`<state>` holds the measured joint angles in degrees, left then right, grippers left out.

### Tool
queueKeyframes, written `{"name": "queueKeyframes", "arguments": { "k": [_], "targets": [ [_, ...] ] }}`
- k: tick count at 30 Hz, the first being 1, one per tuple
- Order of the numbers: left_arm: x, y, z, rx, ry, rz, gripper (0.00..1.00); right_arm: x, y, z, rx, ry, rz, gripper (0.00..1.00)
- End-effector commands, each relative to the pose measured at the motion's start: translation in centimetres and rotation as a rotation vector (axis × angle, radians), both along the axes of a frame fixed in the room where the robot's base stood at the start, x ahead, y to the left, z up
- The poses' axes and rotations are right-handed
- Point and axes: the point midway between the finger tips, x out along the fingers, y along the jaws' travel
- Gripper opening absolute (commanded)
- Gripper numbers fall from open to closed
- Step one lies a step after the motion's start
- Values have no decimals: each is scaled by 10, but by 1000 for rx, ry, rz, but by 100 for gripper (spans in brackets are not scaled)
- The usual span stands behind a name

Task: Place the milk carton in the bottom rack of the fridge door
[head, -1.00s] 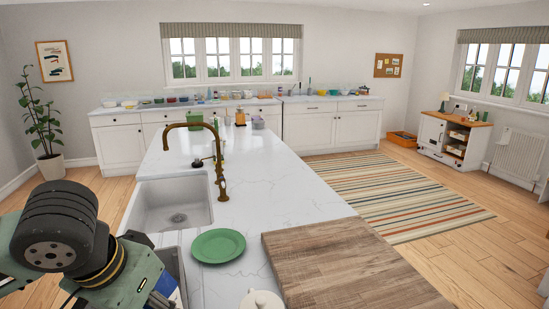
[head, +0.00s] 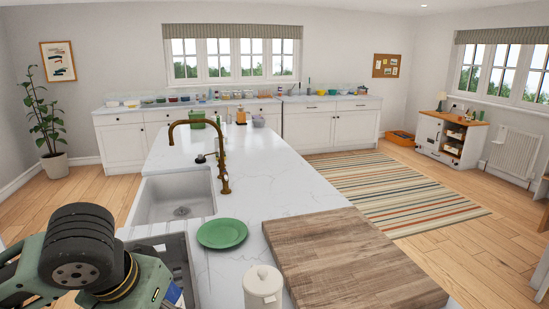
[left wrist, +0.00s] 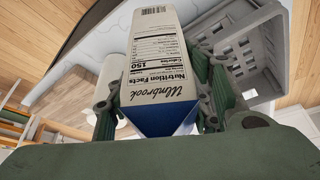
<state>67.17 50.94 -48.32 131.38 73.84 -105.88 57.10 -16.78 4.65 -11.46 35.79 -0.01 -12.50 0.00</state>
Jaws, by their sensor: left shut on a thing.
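The milk carton (left wrist: 158,65) is white with black nutrition text and a blue end. In the left wrist view it sits between the fingers of my left gripper (left wrist: 155,100), which is shut on it. A countertop edge and floor show behind the carton. In the head view my left arm is at the lower left, and its fingers are hidden. A small blue and white patch beside the arm may be part of the carton. My right gripper is not in view. The fridge and its door racks are not in view.
The island counter (head: 290,194) holds a green plate (head: 221,233), a wooden board (head: 345,255), a white lidded canister (head: 263,287), and a sink (head: 175,197) with a brass tap (head: 221,165). A grey slotted basket (left wrist: 245,60) is beside the gripper. A striped rug (head: 395,192) lies on open floor at right.

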Motion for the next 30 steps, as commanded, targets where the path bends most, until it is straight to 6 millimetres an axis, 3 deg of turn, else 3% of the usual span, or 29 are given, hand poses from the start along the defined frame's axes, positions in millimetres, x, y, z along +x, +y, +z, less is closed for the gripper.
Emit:
{"name": "queueKeyframes", "arguments": {
  "k": [3,9,30],
  "targets": [
    [5,-1,-30,-1,4,84,0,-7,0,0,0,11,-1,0],
    [9,-1,-62,-2,-3,182,0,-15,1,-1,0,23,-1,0],
    [10,0,-67,-2,-8,202,0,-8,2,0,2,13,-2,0]
  ]
}}
